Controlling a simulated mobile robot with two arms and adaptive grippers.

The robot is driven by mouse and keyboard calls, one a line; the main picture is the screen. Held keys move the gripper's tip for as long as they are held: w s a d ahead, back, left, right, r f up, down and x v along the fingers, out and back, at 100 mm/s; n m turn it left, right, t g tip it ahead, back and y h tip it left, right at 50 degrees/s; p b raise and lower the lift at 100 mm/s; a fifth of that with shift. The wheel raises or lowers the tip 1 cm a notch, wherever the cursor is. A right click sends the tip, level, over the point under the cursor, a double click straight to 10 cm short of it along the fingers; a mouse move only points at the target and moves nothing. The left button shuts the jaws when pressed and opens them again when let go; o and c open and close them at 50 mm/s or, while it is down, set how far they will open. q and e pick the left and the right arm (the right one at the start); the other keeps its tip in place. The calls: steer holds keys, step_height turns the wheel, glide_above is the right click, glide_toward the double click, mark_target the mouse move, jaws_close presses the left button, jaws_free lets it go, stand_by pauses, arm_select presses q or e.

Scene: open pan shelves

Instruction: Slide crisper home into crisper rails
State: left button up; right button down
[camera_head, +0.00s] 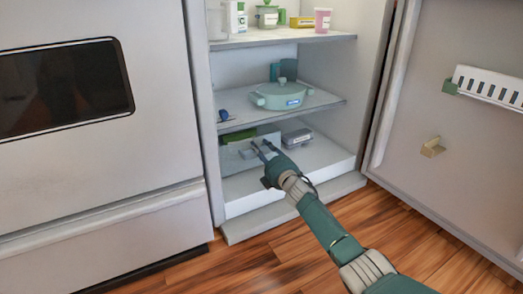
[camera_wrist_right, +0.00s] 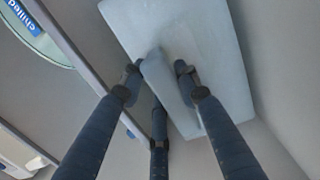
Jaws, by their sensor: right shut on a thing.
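The crisper (camera_head: 236,163) is a pale grey-blue drawer at the left of the fridge's bottom compartment, under the lower shelf. Something green (camera_head: 238,135) shows at its top. My right gripper (camera_head: 262,150) reaches in from the lower right and is at its front. In the right wrist view, the gripper (camera_wrist_right: 158,85) has its dark fingers shut on the handle of the crisper (camera_wrist_right: 215,45), a pale tab sticking out from the front panel. The crisper rails cannot be made out. My left gripper is not in view.
A grey box (camera_head: 297,137) lies to the right of the crisper. The fridge door (camera_head: 450,140) stands open at the right. The oven front (camera_head: 90,150) is at the left.

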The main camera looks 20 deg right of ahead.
mark_target(257, 142)
steer(key=shift+w+r, duration=0.1)
steer(key=shift+r, duration=0.2)
steer(key=w, duration=0.3)
steer(key=shift+a+b, duration=0.1)
steer(key=shift+b, duration=0.2)
stand_by(0.3)
steer(key=c, duration=1.2)
jaws_free()
steer(key=shift+r, duration=0.1)
steer(key=shift+s+f, duration=0.1)
steer(key=shift+f, duration=0.4)
steer(key=shift+r, duration=0.15)
steer(key=c, duration=0.5)
